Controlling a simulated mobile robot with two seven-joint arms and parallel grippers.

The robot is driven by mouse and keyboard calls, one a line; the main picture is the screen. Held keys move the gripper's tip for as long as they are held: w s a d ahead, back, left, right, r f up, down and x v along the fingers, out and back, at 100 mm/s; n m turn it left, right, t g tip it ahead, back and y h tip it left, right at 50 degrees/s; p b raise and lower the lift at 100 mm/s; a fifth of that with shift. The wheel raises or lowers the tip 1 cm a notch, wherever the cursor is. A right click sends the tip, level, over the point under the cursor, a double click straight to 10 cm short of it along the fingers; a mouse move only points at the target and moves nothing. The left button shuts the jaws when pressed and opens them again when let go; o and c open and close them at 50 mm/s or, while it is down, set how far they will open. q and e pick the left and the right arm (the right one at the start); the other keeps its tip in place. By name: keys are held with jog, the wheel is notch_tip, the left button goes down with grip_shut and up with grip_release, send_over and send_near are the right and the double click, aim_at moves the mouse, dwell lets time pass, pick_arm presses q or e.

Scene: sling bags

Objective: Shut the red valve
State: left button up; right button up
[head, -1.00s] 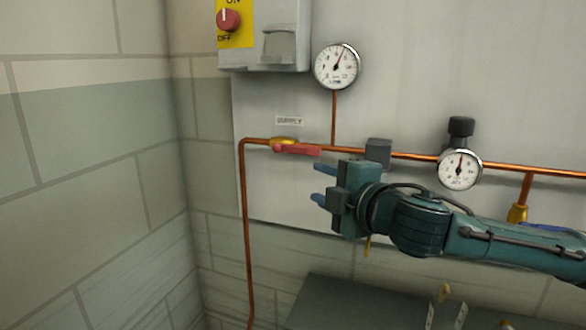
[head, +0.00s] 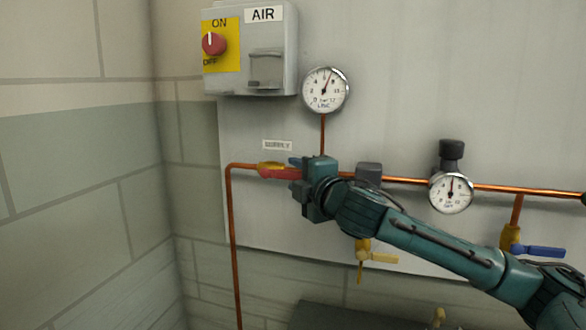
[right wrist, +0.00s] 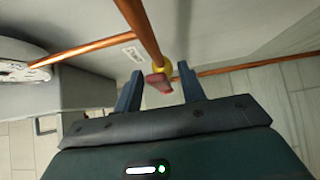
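The red valve handle (head: 279,173) lies along the copper supply pipe in the head view, below the SUPPLY label, on a brass body (head: 266,166). My right gripper (head: 294,172) is at the handle's right end, its fingers pointing left. In the right wrist view the red handle (right wrist: 158,82) shows between the two open fingers (right wrist: 160,90), with a gap visible on each side. The far end of the handle, in the head view, is partly hidden by the gripper. My left gripper is not in view.
An air switch box (head: 262,50) and a pressure gauge (head: 325,90) are above the pipe. A regulator gauge (head: 451,192), a yellow-handled valve (head: 376,257) and a blue-handled valve (head: 538,251) are to the right. The wall left of the pipe is clear.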

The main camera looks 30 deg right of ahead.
jog(key=shift+w+d, duration=0.1)
jog(key=shift+w, duration=1)
grip_shut()
